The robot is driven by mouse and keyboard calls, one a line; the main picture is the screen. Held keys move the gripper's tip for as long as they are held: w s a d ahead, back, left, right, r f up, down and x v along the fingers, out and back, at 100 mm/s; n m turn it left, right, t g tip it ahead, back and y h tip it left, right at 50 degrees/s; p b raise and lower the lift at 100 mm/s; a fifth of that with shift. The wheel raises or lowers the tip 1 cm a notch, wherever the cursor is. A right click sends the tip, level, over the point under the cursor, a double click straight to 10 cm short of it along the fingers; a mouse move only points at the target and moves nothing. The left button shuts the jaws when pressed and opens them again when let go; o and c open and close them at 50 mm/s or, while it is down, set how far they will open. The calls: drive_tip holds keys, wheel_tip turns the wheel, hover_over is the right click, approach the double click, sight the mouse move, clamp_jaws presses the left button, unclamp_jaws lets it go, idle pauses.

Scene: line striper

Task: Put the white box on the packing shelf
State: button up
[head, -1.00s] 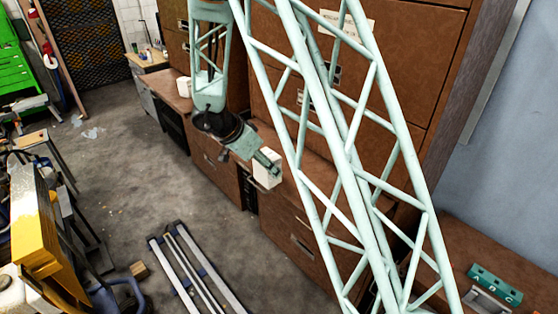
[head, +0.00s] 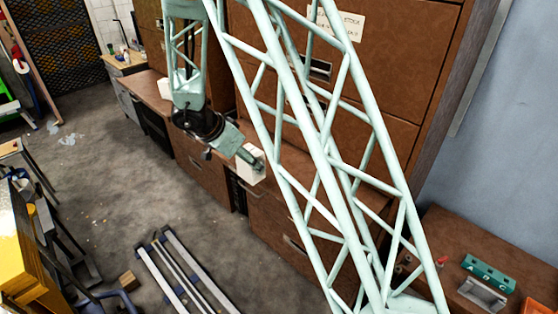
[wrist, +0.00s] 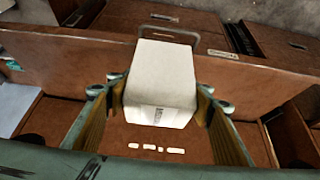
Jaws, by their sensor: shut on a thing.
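The white box (head: 250,165) is in my gripper (head: 246,156) in the head view, held in front of the brown cabinets. In the wrist view the box (wrist: 160,75) sits between the two fingers of my gripper (wrist: 161,96), which touch its sides. A small dark label shows on its near face. A brown surface with several pale marks lies below it. I cannot tell for sure which surface is the packing shelf.
Brown cabinets (head: 385,70) rise behind my arm. Another white object (head: 164,88) sits on the low counter further back. A green block with letters (head: 488,275) lies on the brown bench at right. Metal rails (head: 182,275) lie on the floor. Yellow equipment (head: 20,255) stands at left.

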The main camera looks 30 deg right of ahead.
drive_tip(key=w+d+f, duration=0.1)
drive_tip(key=w+d, duration=0.4)
drive_tip(key=d, duration=0.8)
drive_tip(key=shift+d+f, duration=0.2)
drive_tip(key=shift+w+d, duration=0.1)
drive_tip(key=shift+w+d+f, duration=0.1)
drive_tip(key=shift+d+f, duration=0.15)
drive_tip(key=shift+f, duration=0.65)
drive_tip(key=shift+w+d+f, duration=0.1)
drive_tip(key=shift+d+f, duration=0.1)
drive_tip(key=shift+f, duration=0.7)
drive_tip(key=shift+f, duration=0.15)
drive_tip(key=o, duration=0.9)
